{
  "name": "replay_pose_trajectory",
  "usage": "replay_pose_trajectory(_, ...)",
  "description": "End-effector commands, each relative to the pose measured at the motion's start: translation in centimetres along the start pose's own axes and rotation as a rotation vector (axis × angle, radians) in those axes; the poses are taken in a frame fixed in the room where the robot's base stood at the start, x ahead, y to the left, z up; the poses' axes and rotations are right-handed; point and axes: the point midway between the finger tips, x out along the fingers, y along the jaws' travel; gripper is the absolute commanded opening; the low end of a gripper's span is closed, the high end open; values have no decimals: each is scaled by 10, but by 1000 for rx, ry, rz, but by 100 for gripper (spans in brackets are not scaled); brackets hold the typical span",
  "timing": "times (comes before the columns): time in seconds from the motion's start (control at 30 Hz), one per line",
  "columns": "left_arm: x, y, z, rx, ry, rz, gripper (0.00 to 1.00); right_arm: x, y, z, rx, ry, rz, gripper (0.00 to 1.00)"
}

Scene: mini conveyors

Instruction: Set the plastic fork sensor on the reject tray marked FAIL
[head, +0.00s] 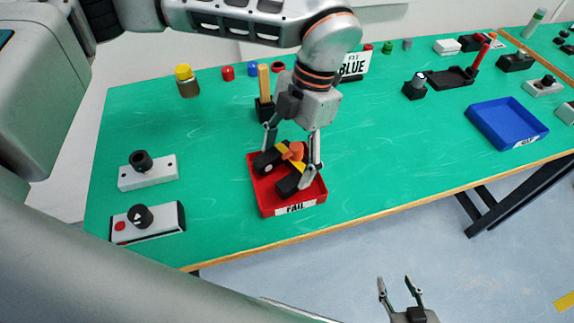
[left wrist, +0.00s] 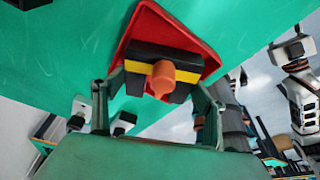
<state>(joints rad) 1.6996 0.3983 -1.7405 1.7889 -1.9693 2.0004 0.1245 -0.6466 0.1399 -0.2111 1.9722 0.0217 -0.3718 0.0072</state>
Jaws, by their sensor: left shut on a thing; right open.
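The plastic fork sensor is a black, two-pronged body with a yellow band and an orange knob (head: 290,182). It lies over the inside of the red reject tray marked FAIL (head: 265,208); I cannot tell whether it touches the floor. My left gripper (head: 291,162) points down into the tray and is shut on the sensor, one finger at each side. In the left wrist view the sensor (left wrist: 148,53) sits between the fingers with the red tray (left wrist: 150,22) behind it. My right gripper (head: 402,288) is open and empty, below the table's front edge.
Two grey control boxes with black knobs (head: 148,178) stand left of the tray. A blue tray (head: 508,124) is at right. The green mat (head: 400,150) between the trays is clear.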

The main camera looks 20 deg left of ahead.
Motion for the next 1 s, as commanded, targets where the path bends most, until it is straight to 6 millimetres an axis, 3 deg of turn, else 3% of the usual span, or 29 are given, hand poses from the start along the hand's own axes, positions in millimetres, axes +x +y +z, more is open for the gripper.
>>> replay_pose_trajectory(0.17, 25, 0, 7, 0, 3, -2, 44, 1, 0, 2, -1, -2, 1, 43)
replay_pose_trajectory(0.57, 30, 0, 9, 0, 1, 0, 44, 2, 1, 2, -2, -2, 2, 43)
replay_pose_trajectory(0.6, 30, 0, 9, 0, 1, 0, 79, 2, 1, 2, -2, -2, 2, 43)
replay_pose_trajectory(1.0, 21, 0, 9, -1, -1, 1, 79, 1, 1, 0, -2, 0, 2, 43)
